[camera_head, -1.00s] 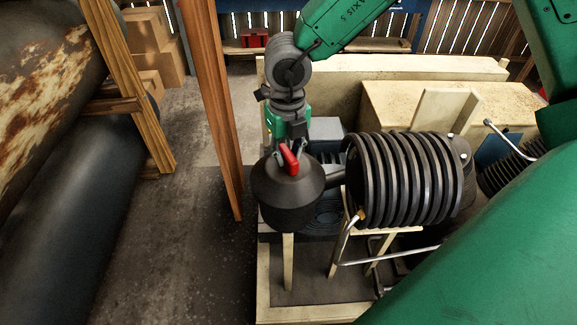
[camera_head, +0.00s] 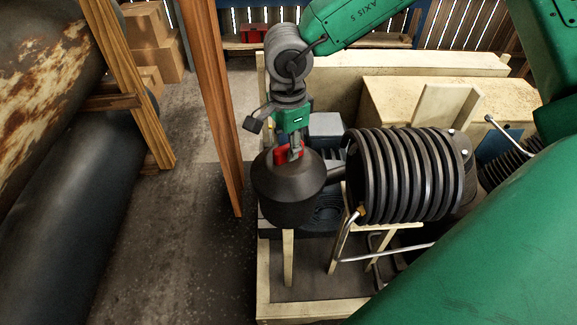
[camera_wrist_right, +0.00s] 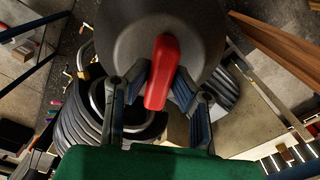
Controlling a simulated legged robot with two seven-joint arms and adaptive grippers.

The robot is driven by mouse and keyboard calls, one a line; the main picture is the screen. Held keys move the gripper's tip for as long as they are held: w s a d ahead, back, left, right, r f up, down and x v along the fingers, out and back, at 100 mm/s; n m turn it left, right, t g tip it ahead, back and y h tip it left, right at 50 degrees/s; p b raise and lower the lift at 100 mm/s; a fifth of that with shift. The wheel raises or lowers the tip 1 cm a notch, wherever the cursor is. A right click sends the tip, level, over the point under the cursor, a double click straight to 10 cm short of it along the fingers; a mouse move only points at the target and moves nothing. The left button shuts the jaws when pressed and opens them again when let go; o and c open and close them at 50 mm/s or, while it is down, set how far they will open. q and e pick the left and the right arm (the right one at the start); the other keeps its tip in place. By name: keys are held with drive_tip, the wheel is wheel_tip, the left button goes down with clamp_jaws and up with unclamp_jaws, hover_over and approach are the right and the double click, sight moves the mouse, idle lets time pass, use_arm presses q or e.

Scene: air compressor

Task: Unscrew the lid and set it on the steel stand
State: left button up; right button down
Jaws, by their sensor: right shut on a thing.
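The lid shows as a red handle (camera_head: 284,155) on top of a dark grey rounded canister (camera_head: 288,198). In the right wrist view the red handle (camera_wrist_right: 161,75) stands out against the canister's grey top (camera_wrist_right: 165,28). My right gripper (camera_head: 290,150) comes down from above and is shut on the red handle, one finger on each side of it. The lid sits on the canister. My left gripper is not in view. I cannot make out a steel stand for certain.
A black ribbed cylinder (camera_head: 408,178) joins the canister on the right by a short pipe. A wooden post (camera_head: 212,100) stands close on the left. Large dark tanks (camera_head: 75,185) lie farther left, with bare floor (camera_head: 185,240) between.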

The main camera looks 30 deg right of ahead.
drive_tip(key=shift+a+r, duration=0.1)
drive_tip(key=shift+r, duration=2.1)
